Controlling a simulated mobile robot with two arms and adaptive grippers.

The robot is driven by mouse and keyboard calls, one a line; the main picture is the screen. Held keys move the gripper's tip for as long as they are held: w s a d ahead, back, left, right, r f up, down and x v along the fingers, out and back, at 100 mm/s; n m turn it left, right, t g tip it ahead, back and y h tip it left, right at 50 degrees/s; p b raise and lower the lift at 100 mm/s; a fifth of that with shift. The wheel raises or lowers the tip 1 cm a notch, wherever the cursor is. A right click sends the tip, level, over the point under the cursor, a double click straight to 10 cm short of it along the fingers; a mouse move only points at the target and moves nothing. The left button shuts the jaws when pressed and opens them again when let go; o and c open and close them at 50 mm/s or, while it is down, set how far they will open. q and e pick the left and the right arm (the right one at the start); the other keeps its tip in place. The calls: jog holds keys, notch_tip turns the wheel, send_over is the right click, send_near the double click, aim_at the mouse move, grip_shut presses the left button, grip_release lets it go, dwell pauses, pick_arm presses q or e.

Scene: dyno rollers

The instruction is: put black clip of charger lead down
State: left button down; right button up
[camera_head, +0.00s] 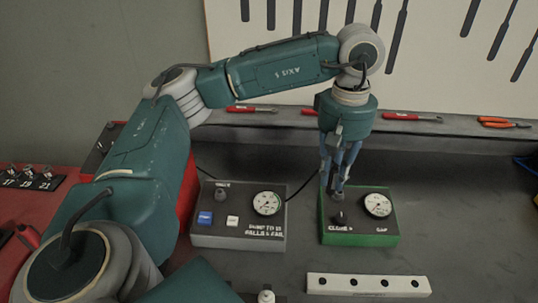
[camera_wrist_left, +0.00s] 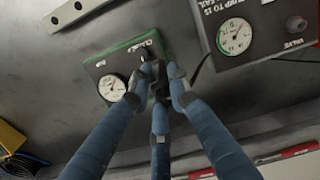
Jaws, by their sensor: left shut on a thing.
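My left gripper (camera_head: 337,188) has its three blue fingers pointing down over the green box (camera_head: 361,239), at its left part. In the left wrist view the fingertips (camera_wrist_left: 158,78) are closed around a small dark piece, which looks like the black clip (camera_wrist_left: 158,90). The fingers hide much of it. A black knob-like piece (camera_head: 338,218) shows just below the fingertips in the head view; I cannot tell whether it is part of the clip or of the box. My right gripper is not in view.
A grey box (camera_head: 239,241) with a gauge and buttons stands left of the green box, a black cable (camera_head: 302,188) beside it. A white strip with holes (camera_head: 368,284) lies in front. Red-handled tools (camera_head: 412,117) lie on the back ledge. The bench at right is clear.

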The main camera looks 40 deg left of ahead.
pick_arm(q)
jog(key=w+a+r+n+b, duration=0.1)
jog(key=w+a+r+n, duration=0.15)
jog(key=a+n, duration=0.95)
jog(key=w+a+r+n+b, duration=0.1)
jog(key=w+a+n+b, duration=0.15)
jog(key=a+n, duration=0.9)
jog(key=shift+n, duration=0.85)
jog(key=f, duration=0.6)
jog(key=d+f, duration=0.1)
jog(key=f, duration=0.6)
jog(key=f+p, duration=0.1)
jog(key=f, duration=0.5)
jog(key=shift+d+f, duration=0.15)
jog(key=shift+f, duration=0.1)
jog(key=shift+w+f, duration=0.1)
jog(key=shift+f, duration=0.1)
jog(key=shift+f, duration=0.15)
jog(key=c, duration=1.6)
grip_release()
jog(key=shift+c, duration=0.2)
